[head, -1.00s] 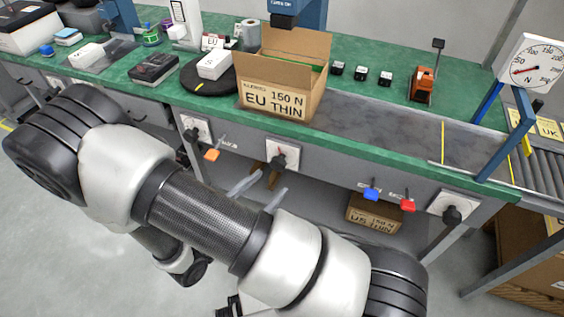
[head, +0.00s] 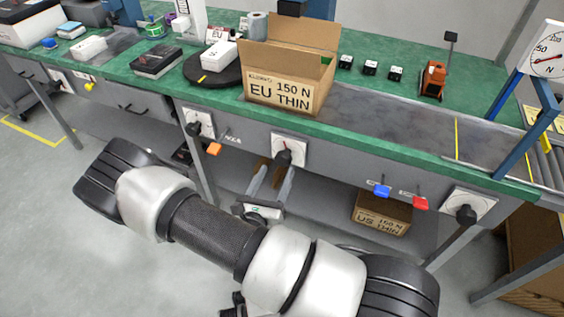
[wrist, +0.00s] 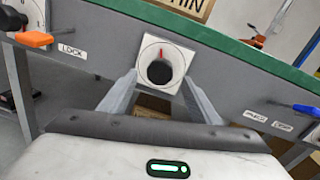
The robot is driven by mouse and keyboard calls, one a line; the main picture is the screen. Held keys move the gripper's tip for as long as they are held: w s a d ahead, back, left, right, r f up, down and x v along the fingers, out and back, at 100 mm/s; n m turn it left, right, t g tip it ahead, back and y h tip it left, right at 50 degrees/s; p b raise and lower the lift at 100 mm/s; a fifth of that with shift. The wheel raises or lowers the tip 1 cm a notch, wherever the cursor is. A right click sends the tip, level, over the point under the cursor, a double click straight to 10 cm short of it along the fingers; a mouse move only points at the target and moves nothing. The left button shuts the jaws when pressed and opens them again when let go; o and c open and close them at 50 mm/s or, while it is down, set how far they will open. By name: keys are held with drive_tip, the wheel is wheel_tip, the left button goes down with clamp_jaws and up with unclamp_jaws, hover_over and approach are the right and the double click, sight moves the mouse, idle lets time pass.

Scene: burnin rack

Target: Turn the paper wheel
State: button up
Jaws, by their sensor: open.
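Several black knobs on white square dial plates are set in the bench's front panel. I cannot read which one is named the paper wheel. My gripper (head: 277,175) is open and empty in front of the middle knob (head: 284,157). In the wrist view this knob (wrist: 160,72) lies between and beyond the two grey fingers, on its white plate (wrist: 178,55) with a red mark above it. Whether the fingers reach beside the knob is unclear. Another knob (head: 194,129) sits to the left and one (head: 466,214) to the right.
An orange lever (head: 214,149) labelled LOCK is left of the middle dial. Blue (head: 382,191) and red (head: 420,203) levers are to the right. An open carton (head: 262,91) stands on the green bench above. A closed carton (head: 398,213) lies below.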

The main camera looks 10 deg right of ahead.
sight(282, 161)
drive_tip(key=x, duration=0.6)
drive_tip(key=shift+w+d+b, duration=0.1)
drive_tip(key=shift+b, duration=0.3)
drive_tip(key=shift+c, duration=0.3)
